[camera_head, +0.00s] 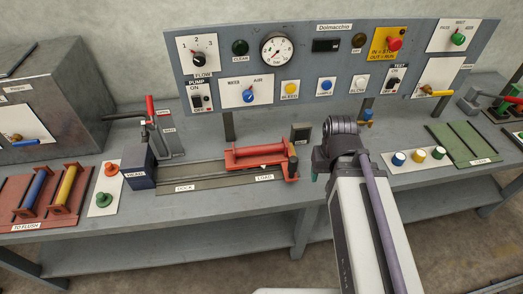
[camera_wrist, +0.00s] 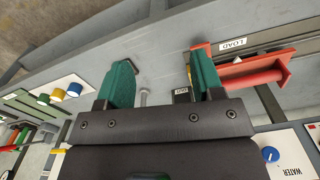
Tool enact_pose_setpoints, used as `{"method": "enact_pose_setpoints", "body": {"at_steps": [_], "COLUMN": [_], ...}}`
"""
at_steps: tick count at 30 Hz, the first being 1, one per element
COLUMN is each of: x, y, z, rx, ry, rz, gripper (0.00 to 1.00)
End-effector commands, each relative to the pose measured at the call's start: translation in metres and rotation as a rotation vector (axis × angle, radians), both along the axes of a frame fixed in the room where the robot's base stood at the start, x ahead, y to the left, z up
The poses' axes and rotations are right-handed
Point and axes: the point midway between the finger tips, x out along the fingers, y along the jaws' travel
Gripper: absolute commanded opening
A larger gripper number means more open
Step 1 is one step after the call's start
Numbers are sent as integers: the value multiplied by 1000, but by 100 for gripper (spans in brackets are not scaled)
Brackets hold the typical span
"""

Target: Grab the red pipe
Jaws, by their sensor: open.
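The red pipe (camera_head: 258,152) lies lengthwise in a red carriage (camera_head: 272,168) at the LOAD end of the rail on the bench. In the wrist view the red pipe (camera_wrist: 262,76) is at the right, outside my gripper and beyond its right finger. My gripper (camera_wrist: 163,68) is open, with two green fingers apart and nothing held between them. The right fingertip appears close to the carriage's end; whether they touch I cannot tell. In the head view my arm hides most of my gripper, which is just right of the carriage.
A TO FLUSH tray (camera_head: 14,186) at left holds a blue pipe (camera_head: 37,186) and a yellow pipe (camera_head: 68,184). A dark blue block (camera_head: 139,170) stands at the rail's left end. The control panel (camera_head: 275,110) rises behind. Colored buttons (camera_head: 419,155) and a green mat (camera_head: 475,141) are at right.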

Motion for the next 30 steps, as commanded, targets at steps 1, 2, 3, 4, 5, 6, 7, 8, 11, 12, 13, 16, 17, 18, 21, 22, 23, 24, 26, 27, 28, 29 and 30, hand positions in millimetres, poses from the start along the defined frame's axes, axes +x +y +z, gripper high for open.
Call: {"method": "enact_pose_setpoints", "body": {"at_steps": [1, 2, 3, 4, 5, 6, 7, 8, 11, 12, 13, 16, 17, 18, 21, 22, 23, 24, 26, 27, 28, 29, 30], "x": [0, 0, 0, 0, 0, 0, 0, 0, 0, 0, 0, 0, 0, 0, 0, 0, 0, 1, 11, 25, 39, 56, 82], "y": [0, 0, 0, 0, 0, 0, 0, 0, 0, 0, 0, 0, 0, 0, 0, 0, 0, 0, 4, 10, 16, 24, 37], "z": [0, 0, 0, 0, 0, 0, 0, 0, 0, 0, 0, 0, 0, 0, 0, 0, 0, -1, -5, -11, -17, -23, -32], "rx": [0, 0, 0, 0, 0, 0, 0, 0, 0, 0, 0, 0, 0, 0, 0, 0, 0, 2, 19, 43, 70, 103, 154], "ry": [0, 0, 0, 0, 0, 0, 0, 0, 0, 0, 0, 0, 0, 0, 0, 0, 0, 0, 3, 7, 14, 26, 51], "rz": [0, 0, 0, 0, 0, 0, 0, 0, 0, 0, 0, 0, 0, 0, 0, 0, 0, -5, -43, -102, -167, -249, -378], "gripper": [61, 61, 61, 61, 61, 61, 61, 61, 61, 61, 61, 54, 52, 49, 49, 49, 49, 49, 49, 49, 49, 49, 49]}}
